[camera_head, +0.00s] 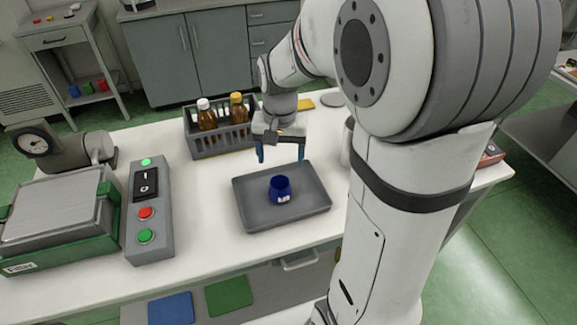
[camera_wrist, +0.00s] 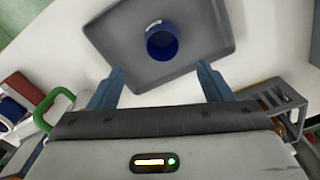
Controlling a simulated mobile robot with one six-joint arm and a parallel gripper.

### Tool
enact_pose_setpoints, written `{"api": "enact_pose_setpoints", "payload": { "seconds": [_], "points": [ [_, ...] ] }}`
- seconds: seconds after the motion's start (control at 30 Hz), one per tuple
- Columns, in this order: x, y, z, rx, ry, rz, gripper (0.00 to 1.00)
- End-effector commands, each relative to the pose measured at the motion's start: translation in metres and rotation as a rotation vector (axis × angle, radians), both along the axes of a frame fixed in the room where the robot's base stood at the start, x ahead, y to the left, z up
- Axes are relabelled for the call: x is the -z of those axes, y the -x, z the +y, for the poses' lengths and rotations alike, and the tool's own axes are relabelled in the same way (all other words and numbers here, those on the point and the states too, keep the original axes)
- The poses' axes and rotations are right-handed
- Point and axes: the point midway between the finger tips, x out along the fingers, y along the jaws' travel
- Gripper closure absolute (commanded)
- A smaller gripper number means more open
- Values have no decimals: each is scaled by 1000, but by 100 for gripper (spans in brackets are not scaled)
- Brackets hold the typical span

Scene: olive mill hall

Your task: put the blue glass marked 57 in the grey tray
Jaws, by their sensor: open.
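A blue glass (camera_head: 281,191) with a small white label stands upright inside the grey tray (camera_head: 250,216), near its middle. The number on the label is too small to read. In the wrist view the blue glass (camera_wrist: 162,42) shows from above, with the grey tray (camera_wrist: 212,22) under and around it. My gripper (camera_head: 281,155) is open and empty, above the back edge of the tray and behind the glass. Its blue fingers are apart from the glass; in the wrist view the fingers (camera_wrist: 160,85) stand wide with nothing between them.
A grey crate (camera_head: 222,141) with bottles stands behind the tray. A control box (camera_head: 150,212) with buttons and a green filter machine (camera_head: 58,218) are at the left. White table (camera_head: 200,200) is clear between control box and tray. My arm covers the right side.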

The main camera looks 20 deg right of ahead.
Motion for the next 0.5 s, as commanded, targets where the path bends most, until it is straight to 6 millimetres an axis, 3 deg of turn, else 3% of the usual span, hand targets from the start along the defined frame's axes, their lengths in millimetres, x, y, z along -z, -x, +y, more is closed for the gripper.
{"api": "enact_pose_setpoints", "payload": {
  "seconds": [0.2, 0.4, 0.5],
  "points": [
    [-35, 61, 0, -159, 12, -102, 27],
    [-48, 115, 1, -308, 36, -186, 27],
    [-49, 132, 1, -357, 47, -212, 27]
  ]
}}
